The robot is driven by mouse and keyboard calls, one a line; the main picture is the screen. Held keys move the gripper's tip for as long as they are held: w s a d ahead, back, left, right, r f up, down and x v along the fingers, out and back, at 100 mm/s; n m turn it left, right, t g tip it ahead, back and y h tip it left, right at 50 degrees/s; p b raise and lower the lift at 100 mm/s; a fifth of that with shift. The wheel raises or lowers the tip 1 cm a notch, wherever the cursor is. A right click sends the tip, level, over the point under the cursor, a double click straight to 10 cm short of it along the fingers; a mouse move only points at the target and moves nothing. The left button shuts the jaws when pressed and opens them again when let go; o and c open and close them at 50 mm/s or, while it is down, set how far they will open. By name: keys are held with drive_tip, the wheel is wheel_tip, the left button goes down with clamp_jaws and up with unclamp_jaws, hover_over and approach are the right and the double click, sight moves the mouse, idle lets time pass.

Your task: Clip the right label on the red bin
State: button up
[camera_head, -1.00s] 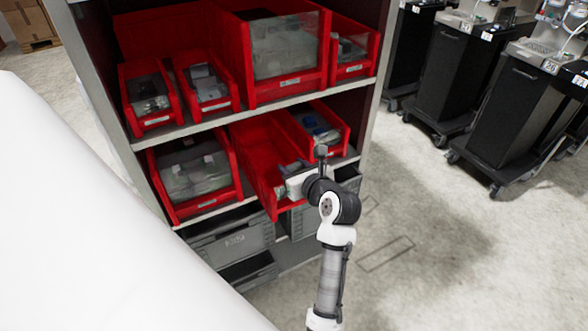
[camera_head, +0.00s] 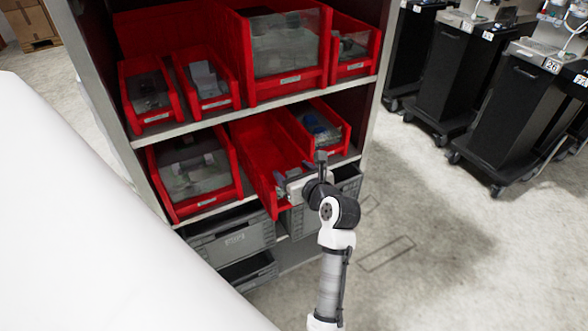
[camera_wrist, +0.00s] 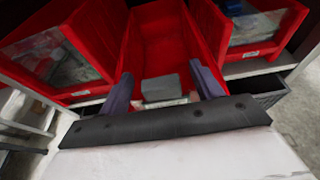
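The empty red bin (camera_head: 268,148) sits in the middle of the lower shelf, its front jutting past its neighbours. It also fills the top middle of the wrist view (camera_wrist: 163,40). My gripper (camera_head: 284,183) is at the bin's front edge. In the wrist view its two dark fingers (camera_wrist: 160,78) stand apart. Between them a small grey block (camera_wrist: 160,86) shows at the bin's front lip, with a pale label strip (camera_wrist: 166,103) below it. Narrow gaps show between block and fingers. Whether the block is fixed to the bin I cannot tell.
A filled red bin (camera_head: 192,170) stands left of the empty one, and a smaller one (camera_head: 318,125) right. More red bins (camera_head: 284,50) fill the upper shelf. Grey crates (camera_head: 234,240) are below. Black carts (camera_head: 508,105) stand at the right; floor between is clear.

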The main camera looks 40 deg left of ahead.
drive_tip(key=b+v, duration=0.1)
drive_tip(key=v, duration=1.2)
drive_tip(key=shift+d+r+b, duration=0.15)
drive_tip(key=shift+d+b, duration=0.15)
drive_tip(key=shift+d, duration=0.1)
